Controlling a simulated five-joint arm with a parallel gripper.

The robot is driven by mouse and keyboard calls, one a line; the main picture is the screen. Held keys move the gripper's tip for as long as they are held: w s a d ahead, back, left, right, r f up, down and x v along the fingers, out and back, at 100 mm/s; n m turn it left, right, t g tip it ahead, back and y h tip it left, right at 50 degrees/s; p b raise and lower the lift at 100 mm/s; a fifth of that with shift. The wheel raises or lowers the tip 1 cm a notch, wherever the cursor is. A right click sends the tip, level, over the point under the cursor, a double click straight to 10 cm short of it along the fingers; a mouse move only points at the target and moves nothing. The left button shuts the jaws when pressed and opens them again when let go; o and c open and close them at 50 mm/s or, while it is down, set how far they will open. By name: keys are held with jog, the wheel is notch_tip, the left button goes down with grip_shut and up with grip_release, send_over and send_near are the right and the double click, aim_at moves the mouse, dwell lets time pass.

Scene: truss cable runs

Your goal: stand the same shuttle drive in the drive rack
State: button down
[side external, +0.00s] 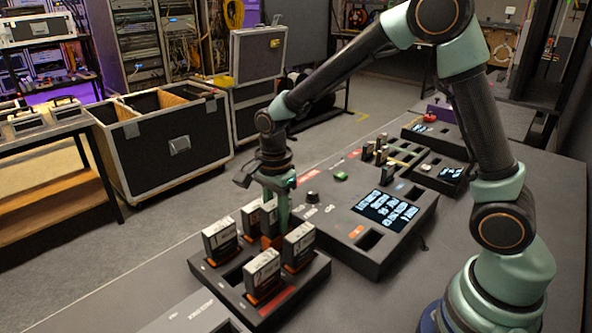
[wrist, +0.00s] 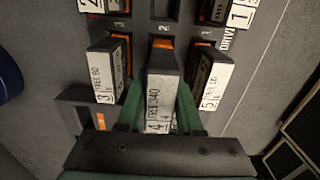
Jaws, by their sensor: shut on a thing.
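My gripper (wrist: 158,108) is shut on a narrow pale-faced drive marked 4 (wrist: 158,96), with a green finger on each side. In the side external view my gripper (side external: 278,218) points down among the drives in the dark drive rack (side external: 212,281). The held drive looks upright; I cannot tell whether its foot is fully seated. In the wrist view, a drive marked 3 (wrist: 102,76) stands to its left and one marked 5 (wrist: 211,80) to its right. The side view shows further standing drives (side external: 220,240), (side external: 263,272), (side external: 299,246). Dark empty openings show in the rack.
A console with a lit screen (side external: 387,212) stands right behind the rack, with a knob (side external: 312,197) on it. Smaller units (side external: 440,172) sit farther back. Black road cases (side external: 165,145) stand on the floor to the left.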

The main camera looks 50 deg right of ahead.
aim_at(276, 202)
jog(key=shift+f, duration=1.8)
dwell(1.5)
jog(key=shift+c, duration=2.4)
grip_release()
jog(key=o, duration=0.3)
jog(key=shift+r, duration=0.1)
jog(key=shift+r, duration=3.65)
